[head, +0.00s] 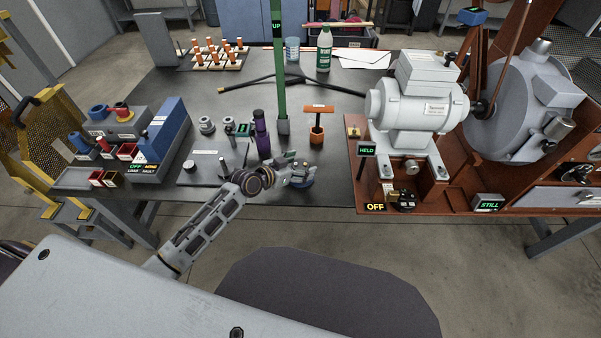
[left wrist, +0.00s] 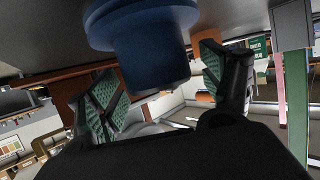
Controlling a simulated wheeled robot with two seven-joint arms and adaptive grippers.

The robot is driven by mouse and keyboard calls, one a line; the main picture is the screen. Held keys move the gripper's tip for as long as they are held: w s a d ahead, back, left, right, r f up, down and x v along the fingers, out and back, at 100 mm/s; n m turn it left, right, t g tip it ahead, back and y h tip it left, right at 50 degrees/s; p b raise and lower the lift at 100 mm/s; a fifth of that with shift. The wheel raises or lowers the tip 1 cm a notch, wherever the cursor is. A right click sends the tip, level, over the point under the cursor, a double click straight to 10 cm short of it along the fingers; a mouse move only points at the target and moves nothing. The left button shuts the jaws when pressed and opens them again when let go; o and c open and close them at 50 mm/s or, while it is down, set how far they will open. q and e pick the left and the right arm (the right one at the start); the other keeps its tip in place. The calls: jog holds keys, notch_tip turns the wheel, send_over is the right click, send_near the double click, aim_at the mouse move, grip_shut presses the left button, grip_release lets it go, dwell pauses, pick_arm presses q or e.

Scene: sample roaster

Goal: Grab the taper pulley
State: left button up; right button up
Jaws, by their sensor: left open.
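A blue stepped round piece (left wrist: 145,45), which looks like the taper pulley, fills the top middle of the left wrist view, with its wide flange against the grey tabletop. In the head view its blue edge (head: 303,182) shows at the table's front edge, partly hidden by my left gripper (head: 291,170). In the left wrist view my left gripper (left wrist: 160,72) is open, with one green-padded finger on each side of the blue piece's narrower end. I cannot tell whether either finger touches it. My right gripper is not in view.
A purple bottle-like item (head: 261,136), a green post (head: 280,75) and an orange-topped stand (head: 317,125) rise just behind my left gripper. The grey motor (head: 415,105) on its brown base is to the right. Coloured bins and a blue box (head: 168,130) are at left.

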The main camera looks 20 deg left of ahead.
aim_at(301, 164)
pick_arm(q)
jog(key=shift+w, duration=0.1)
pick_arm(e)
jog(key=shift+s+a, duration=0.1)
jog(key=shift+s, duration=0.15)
pick_arm(q)
jog(key=c, duration=1.6)
jog(key=shift+r, duration=0.1)
jog(key=shift+c, duration=0.7)
jog(key=shift+r, duration=0.1)
jog(key=shift+r, duration=0.3)
jog(key=shift+r+p, duration=0.3)
jog(key=shift+r, duration=0.4)
notch_tip(301, 164, up, 6)
jog(key=shift+p, duration=0.7)
jog(key=shift+r, duration=0.9)
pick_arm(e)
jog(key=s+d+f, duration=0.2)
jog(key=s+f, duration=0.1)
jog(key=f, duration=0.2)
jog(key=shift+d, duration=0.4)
